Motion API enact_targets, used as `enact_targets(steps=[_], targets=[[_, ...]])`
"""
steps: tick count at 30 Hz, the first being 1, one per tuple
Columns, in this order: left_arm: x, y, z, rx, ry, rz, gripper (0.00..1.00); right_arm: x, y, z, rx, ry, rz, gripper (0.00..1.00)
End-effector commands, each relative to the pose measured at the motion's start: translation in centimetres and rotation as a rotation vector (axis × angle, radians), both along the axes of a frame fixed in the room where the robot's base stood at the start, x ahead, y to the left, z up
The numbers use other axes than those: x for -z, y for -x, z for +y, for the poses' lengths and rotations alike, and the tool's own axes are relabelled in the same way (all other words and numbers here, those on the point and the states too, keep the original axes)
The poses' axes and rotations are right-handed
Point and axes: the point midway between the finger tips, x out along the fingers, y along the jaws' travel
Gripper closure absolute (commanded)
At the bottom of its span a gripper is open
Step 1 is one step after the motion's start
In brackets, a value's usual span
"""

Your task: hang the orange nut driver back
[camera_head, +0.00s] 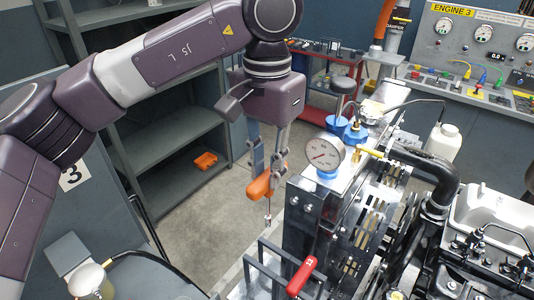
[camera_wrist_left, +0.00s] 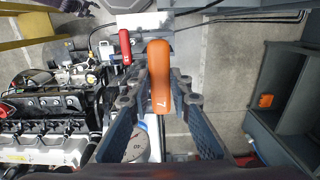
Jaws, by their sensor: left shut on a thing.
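The orange nut driver (camera_head: 260,187) is in my left gripper (camera_head: 269,172). In the head view its handle is between the fingers and its thin shaft points down, in the air left of the engine's radiator. A tool with a red handle (camera_head: 301,276) sits at the dark metal rack (camera_head: 262,262) below and in front; the red handle also shows in the left wrist view (camera_wrist_left: 125,46). My right gripper is out of view.
A pressure gauge (camera_head: 324,153) stands on the radiator (camera_head: 309,214), close right of the nut driver. The engine (camera_head: 480,265) fills the lower right. Grey shelves (camera_head: 181,140) with an orange item (camera_head: 205,160) stand behind left. Bare floor (camera_head: 222,203) lies between.

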Motion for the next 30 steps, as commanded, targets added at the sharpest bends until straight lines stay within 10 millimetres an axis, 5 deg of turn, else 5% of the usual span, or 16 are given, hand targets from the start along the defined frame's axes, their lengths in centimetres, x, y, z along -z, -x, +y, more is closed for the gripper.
enact_targets(steps=[15,25,30], targets=[[3.4,0.0,0.0,0.000,0.000,0.000,1.00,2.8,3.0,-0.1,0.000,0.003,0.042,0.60],[6.3,0.1,0.0,0.000,0.000,0.000,1.00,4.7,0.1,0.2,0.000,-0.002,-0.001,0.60],[7.8,0.1,0.0,0.000,0.001,0.001,1.00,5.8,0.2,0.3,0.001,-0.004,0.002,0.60]])
